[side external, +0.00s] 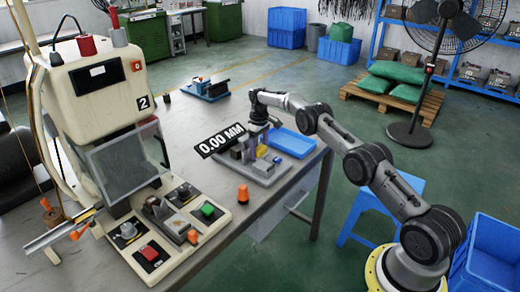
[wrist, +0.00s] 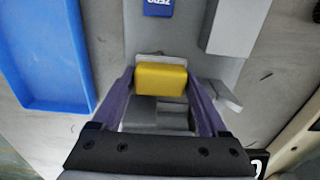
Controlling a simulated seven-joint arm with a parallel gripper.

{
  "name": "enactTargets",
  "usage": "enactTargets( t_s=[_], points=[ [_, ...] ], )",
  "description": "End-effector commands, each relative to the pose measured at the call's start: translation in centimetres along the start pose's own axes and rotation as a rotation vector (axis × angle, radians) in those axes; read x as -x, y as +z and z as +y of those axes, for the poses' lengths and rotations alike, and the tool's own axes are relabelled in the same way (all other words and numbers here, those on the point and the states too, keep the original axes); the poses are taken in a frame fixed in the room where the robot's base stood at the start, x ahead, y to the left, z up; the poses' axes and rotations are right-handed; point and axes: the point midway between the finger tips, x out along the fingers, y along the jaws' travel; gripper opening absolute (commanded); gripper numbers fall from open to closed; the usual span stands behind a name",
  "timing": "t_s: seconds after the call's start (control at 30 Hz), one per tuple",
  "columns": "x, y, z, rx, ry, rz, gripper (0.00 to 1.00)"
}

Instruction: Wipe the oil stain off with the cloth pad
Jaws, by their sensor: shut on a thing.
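In the wrist view, a yellow block (wrist: 160,79) with a pale edge along its far side sits between the tips of my gripper (wrist: 160,84). My gripper is shut on it. I cannot tell whether this block is the cloth pad. In the side view, my gripper (side external: 258,137) points down over a grey fixture (side external: 266,178) on the table, and a small yellow patch shows just under it. Whether the block touches the surface below is not clear. I cannot make out an oil stain in either view.
A blue tray (side external: 293,142) lies beside the fixture, near the table edge. A sign reading 0.00 MM (side external: 221,141) stands close to my gripper. A small orange-topped part (side external: 243,194) stands in front. The large cream machine (side external: 95,85) fills the left side.

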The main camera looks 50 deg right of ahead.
Motion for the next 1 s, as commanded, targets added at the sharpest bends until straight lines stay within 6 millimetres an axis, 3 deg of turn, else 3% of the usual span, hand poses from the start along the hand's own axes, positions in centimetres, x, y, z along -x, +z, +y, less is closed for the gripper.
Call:
enactTargets(
  t_s=[0.23, 0.6, 1.0],
  points=[
    [-0.1, 0.1, 1.0, 0.000, -0.001, -0.003, 0.32],
    [0.1, 0.1, -0.2, 0.000, -0.001, -0.002, 0.32],
    [0.0, 0.0, 0.9, 0.001, 0.000, 0.000, 0.32]
  ],
)
